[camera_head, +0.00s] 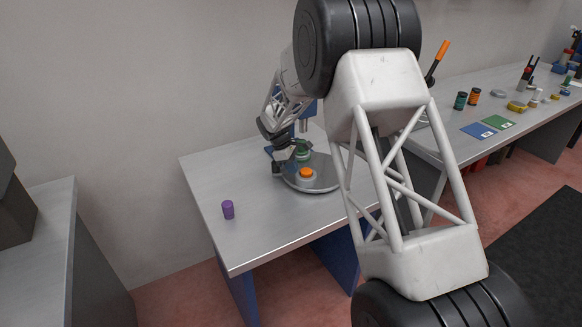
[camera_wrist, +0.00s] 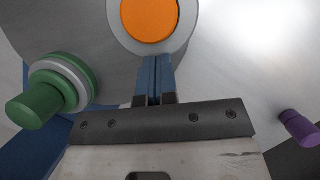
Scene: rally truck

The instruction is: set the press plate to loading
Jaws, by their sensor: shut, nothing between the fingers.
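The round grey plate (camera_head: 327,180), which looks like the press plate, lies on the left table. It also shows in the wrist view (camera_wrist: 75,25). An orange-topped round piece (camera_head: 306,174) with a pale rim sits on the plate. In the wrist view the orange top (camera_wrist: 150,18) is just beyond my fingertips. A green stepped cylinder (camera_wrist: 60,85) is left of my fingers there. My gripper (camera_wrist: 155,62) is shut and empty, its blue fingers side by side. In the head view my gripper (camera_head: 281,168) is at the plate's left edge. Whether it touches anything I cannot tell.
A purple cylinder (camera_head: 228,209) stands on the left table, apart from the plate. A blue upright (camera_head: 309,110) rises behind the plate. My own arm hides the table's right part. Another table at right holds blue and green mats (camera_head: 479,131) and several small items.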

